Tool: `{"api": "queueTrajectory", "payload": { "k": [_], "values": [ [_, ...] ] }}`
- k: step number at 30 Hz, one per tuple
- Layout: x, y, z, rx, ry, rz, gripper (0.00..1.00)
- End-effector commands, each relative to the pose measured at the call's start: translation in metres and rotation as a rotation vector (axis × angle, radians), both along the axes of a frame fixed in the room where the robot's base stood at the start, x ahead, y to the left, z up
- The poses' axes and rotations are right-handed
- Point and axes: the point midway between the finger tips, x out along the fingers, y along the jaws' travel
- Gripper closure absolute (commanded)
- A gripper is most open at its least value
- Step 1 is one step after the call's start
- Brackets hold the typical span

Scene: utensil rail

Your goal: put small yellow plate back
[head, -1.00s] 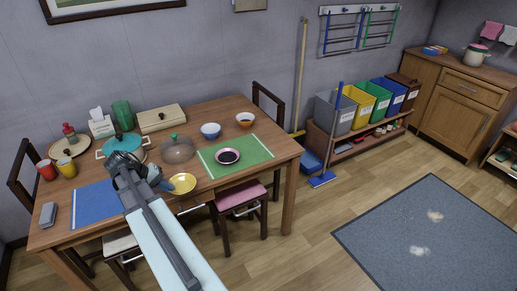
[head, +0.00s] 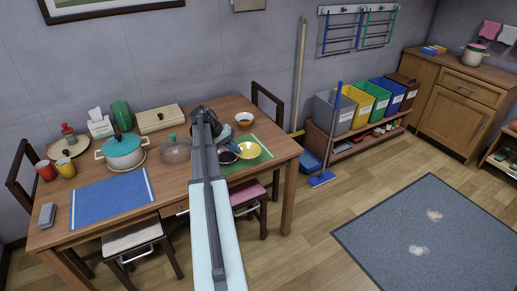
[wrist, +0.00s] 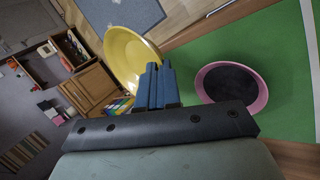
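The small yellow plate (head: 250,150) is over the right part of the green mat in the head view. In the wrist view, the yellow plate (wrist: 122,50) is tilted, with its rim at my blue fingertips. My gripper (wrist: 158,75) is shut on that rim. In the head view my arm hides most of the gripper. A pink-rimmed bowl with a dark inside (wrist: 232,84) lies on the green mat (wrist: 200,50), beside the held plate. The bowl (head: 227,157) is partly hidden by my arm in the head view.
A white bowl (head: 244,118) stands behind the mat. A glass-lidded pan (head: 175,151) and a teal-lidded pot (head: 122,151) stand to the left. The blue mat (head: 110,198) is bare. A pink-seated stool (head: 246,196) is at the table's front edge.

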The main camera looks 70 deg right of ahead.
Motion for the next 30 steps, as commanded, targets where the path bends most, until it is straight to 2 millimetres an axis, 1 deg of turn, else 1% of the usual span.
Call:
{"api": "queueTrajectory", "payload": {
  "k": [1, 4, 7, 8, 9, 12, 16, 19, 24, 26, 30],
  "values": [
    [-0.009, -0.018, 0.002, -0.001, 0.000, -0.018, 1.00],
    [-0.026, -0.044, 0.005, -0.001, 0.000, -0.042, 1.00],
    [-0.037, -0.074, 0.009, 0.000, 0.000, -0.052, 1.00],
    [-0.037, -0.083, 0.011, -0.001, 0.000, -0.049, 1.00],
    [-0.033, -0.095, 0.012, -0.001, 0.000, -0.040, 1.00],
    [-0.020, -0.119, 0.016, -0.001, 0.000, -0.005, 1.00],
    [-0.009, -0.144, 0.017, -0.001, 0.000, 0.047, 1.00],
    [-0.004, -0.156, 0.017, -0.001, 0.000, 0.108, 1.00],
    [-0.004, -0.156, 0.016, -0.001, 0.000, 0.186, 1.00],
    [-0.004, -0.156, 0.013, -0.001, 0.000, 0.198, 1.00],
    [-0.003, -0.156, -0.003, 0.001, 0.000, 0.202, 1.00]
  ]
}}
